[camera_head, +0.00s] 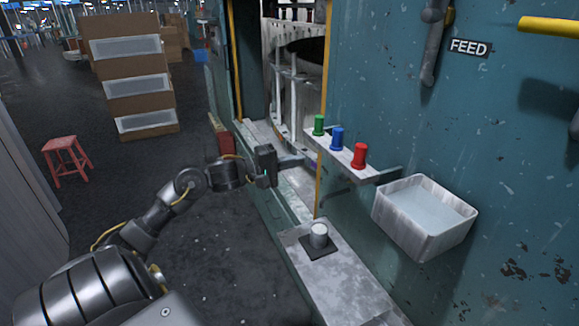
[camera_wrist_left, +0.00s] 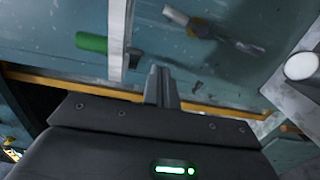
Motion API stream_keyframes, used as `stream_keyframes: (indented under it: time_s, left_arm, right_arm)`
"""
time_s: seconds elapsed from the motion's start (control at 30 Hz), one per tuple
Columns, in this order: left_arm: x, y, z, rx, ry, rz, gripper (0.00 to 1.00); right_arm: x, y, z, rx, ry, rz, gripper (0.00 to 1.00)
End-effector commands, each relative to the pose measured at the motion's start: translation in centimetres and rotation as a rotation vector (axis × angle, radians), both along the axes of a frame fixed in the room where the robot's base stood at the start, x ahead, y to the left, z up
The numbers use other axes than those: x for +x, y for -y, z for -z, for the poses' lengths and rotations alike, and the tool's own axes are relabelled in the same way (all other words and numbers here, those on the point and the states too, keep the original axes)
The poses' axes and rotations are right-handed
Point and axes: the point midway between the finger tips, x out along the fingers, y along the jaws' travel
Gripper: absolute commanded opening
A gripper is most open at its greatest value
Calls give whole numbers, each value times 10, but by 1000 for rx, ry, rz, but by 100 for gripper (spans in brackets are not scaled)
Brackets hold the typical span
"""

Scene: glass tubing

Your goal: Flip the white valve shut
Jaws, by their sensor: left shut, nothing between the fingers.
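My left gripper (camera_head: 292,162) reaches in from the left, near the narrow shelf under the coloured knobs in the head view. In the left wrist view its two fingers (camera_wrist_left: 161,82) are together and empty, pointing at the teal wall. A small whitish cylinder with a brass-coloured part (camera_wrist_left: 186,20), which looks like the white valve, sits on the wall beyond the fingertips. It is apart from them in the picture, and a dark tapered shape runs off to its right. I cannot make out this valve in the head view. My right gripper is not in view.
Green (camera_head: 319,125), blue (camera_head: 337,139) and red (camera_head: 359,156) knobs stand on the shelf (camera_head: 332,150). A white bin (camera_head: 410,226) hangs at right. A white-topped button (camera_head: 319,236) sits on the lower ledge (camera_head: 345,282). The floor at left has a red stool (camera_head: 65,160).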

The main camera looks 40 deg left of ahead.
Motion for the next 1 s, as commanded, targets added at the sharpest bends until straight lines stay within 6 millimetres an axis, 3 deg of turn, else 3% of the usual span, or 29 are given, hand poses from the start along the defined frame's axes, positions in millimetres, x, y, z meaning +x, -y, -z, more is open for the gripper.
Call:
stream_keyframes:
  time_s: [0.2,0.53,0.67,0.77,0.87,0.97,1.0]
  left_arm:
    - [-13,-5,0,1,0,1,0]
    - [-13,-6,-1,1,0,0,0]
    - [-9,-13,13,31,6,-22,0]
    - [-2,-30,45,121,20,-79,0]
    - [6,-54,104,287,17,-158,0]
    - [5,-78,185,521,-18,-226,0]
    - [1,-85,220,627,-41,-240,0]
  right_arm:
    - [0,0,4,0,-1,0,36]
    - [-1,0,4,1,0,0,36]
    - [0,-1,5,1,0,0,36]
    - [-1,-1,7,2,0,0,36]
    - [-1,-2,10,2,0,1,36]
    - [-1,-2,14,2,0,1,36]
    - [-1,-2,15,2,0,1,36]
